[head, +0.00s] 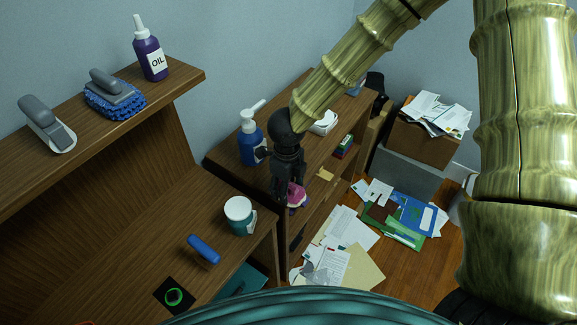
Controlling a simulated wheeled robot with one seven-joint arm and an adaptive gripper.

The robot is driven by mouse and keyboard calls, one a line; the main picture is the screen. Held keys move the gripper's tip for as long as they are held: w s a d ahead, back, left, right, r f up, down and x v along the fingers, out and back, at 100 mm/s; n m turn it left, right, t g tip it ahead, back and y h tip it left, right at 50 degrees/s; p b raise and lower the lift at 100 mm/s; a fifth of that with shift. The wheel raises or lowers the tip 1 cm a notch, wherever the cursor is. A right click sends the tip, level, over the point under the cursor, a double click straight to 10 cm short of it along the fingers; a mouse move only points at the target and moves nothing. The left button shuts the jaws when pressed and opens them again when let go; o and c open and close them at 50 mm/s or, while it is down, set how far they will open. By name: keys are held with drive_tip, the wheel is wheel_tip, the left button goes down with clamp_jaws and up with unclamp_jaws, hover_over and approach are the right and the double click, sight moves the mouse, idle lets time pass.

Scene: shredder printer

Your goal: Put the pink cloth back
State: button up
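The pink cloth (297,193) is a small bunched pink and purple piece at the lower end of my gripper (288,189). My black gripper points down, with its fingers close together around the top of the cloth. The cloth hangs in front of the front edge of the right-hand wooden desk, and no surface shows directly touching it. The finger tips are partly hidden by the cloth and their dark colour.
A blue pump bottle (252,141) stands just left of my gripper. A shelf (180,86) holds an oil bottle (151,55) and brushes. Papers (342,230) cover the floor.

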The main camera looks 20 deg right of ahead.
drive_tip(key=w+d+p, duration=0.1)
drive_tip(key=w, duration=0.2)
drive_tip(key=w+d, duration=0.1)
drive_tip(key=w, duration=0.2)
drive_tip(key=w+d+f+p, duration=0.1)
drive_tip(key=w, duration=0.3)
drive_tip(key=shift+d+p, duration=0.15)
drive_tip(key=shift+p, duration=0.2)
drive_tip(key=shift+f+p, duration=0.55)
drive_tip(key=shift+f, duration=1.2)
drive_tip(key=shift+f, duration=0.1)
drive_tip(key=o, duration=0.9)
drive_tip(key=shift+o, duration=0.4)
wheel_tip(320, 180, up, 12)
drive_tip(key=b, duration=0.1)
drive_tip(key=shift+b, duration=0.4)
drive_tip(key=shift+d, duration=0.1)
